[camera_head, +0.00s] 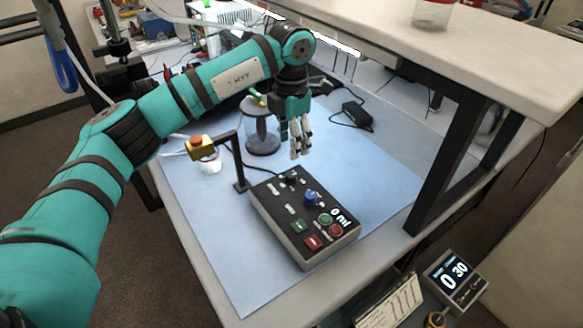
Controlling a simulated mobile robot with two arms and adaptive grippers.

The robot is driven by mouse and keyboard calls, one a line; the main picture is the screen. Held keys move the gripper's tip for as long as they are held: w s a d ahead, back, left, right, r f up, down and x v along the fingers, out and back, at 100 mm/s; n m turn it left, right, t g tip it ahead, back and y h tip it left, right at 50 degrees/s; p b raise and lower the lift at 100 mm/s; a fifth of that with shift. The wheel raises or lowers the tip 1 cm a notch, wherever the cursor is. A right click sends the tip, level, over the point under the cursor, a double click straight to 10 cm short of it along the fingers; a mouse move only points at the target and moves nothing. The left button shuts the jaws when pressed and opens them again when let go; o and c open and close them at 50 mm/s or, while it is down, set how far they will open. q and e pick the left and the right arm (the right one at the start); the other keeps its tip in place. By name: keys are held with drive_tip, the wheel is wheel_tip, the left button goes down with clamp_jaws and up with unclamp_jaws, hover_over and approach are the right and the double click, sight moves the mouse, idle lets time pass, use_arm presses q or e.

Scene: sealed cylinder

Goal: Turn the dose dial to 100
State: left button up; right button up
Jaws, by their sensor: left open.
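A dark control box (322,252) lies on the blue mat. It carries a blue dial (311,198), a black knob (291,178) and a small display (340,215) that reads 0 ml. The labels are too small to read, so I cannot tell for sure which knob is the dose dial. My left gripper (300,150) points down, open and empty, above and behind the box, apart from both knobs. My right gripper is not in view.
A clear cylinder (262,135) stands behind the box, left of my gripper. A raised shelf (500,65) bounds the right. A screen (455,276) reads 0 and 30.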

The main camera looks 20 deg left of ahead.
sight(292, 174)
use_arm(q)
wheel_tip(292, 174, down, 9)
drive_tip(key=shift+f+p, duration=0.1)
drive_tip(key=shift+p, duration=0.9)
drive_tip(key=shift+f, duration=0.35)
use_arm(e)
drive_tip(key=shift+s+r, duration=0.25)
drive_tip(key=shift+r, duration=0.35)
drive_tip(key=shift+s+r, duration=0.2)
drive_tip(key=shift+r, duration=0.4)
use_arm(q)
clamp_jaws()
